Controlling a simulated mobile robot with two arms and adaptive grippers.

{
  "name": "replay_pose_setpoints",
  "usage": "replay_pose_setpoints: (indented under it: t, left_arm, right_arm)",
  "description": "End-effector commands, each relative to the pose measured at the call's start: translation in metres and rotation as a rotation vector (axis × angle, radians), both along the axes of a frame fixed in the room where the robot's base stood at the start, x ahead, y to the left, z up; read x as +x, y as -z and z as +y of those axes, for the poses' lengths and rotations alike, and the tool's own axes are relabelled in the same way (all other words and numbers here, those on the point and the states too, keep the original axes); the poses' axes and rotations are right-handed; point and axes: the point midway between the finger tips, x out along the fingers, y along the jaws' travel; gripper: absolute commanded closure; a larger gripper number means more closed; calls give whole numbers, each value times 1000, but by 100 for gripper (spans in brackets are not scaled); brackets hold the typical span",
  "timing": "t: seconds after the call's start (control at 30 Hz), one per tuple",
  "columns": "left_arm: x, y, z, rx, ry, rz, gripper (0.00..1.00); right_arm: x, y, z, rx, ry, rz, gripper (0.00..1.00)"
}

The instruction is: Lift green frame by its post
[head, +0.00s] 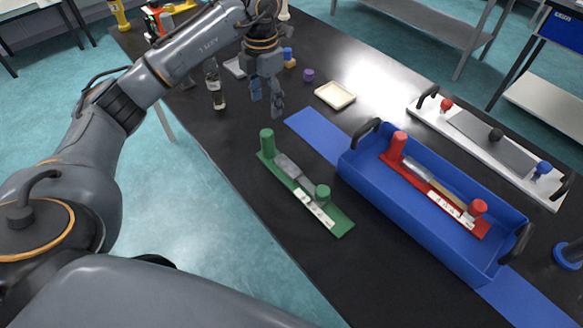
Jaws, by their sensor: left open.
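The green frame (329,216) lies flat on the black table, left of the blue tray. It has a tall green post (267,143) at its far end and a shorter green post (322,193) towards its near end. A grey piece sits along its middle and a white label near its close end. My left gripper (266,106) is open and empty, pointing down above the table, beyond the tall post and apart from it. My right gripper is not in view.
A blue tray (412,229) with black handles holds a red frame (455,215) and stands on a blue strip (314,133). A white tray (548,198) lies at the right. A cream dish (335,95), purple cap (308,75) and small bottle (215,88) are near my gripper.

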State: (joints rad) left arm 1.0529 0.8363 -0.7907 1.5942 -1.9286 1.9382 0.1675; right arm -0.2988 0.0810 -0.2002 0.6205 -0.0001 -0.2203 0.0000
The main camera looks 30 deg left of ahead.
Motion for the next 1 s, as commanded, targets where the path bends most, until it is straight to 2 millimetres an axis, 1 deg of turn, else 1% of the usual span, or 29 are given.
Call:
replay_pose_setpoints:
  t: [0.1,0.2,0.3,0.4,0.57,0.73,0.83,0.9,1.0]
  left_arm:
    - [-2,25,0,0,2,9,40]
    - [-2,45,0,-1,2,7,40]
    - [-2,61,-1,-2,1,5,40]
    - [-2,71,-1,-3,3,3,40]
    - [-3,80,0,-3,3,4,40]
    - [-9,104,2,-4,2,7,40]
    - [-8,118,1,-5,3,3,40]
    - [-8,124,1,-5,3,1,40]
    - [-7,127,1,-4,3,1,40]
  right_arm:
    - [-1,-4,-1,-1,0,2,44]
    - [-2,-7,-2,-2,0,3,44]
    - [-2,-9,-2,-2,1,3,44]
    - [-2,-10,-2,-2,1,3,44]
    - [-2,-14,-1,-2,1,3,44]
    - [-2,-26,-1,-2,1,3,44]
    - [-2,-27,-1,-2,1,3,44]
    - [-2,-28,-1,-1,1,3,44]
    - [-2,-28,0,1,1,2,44]
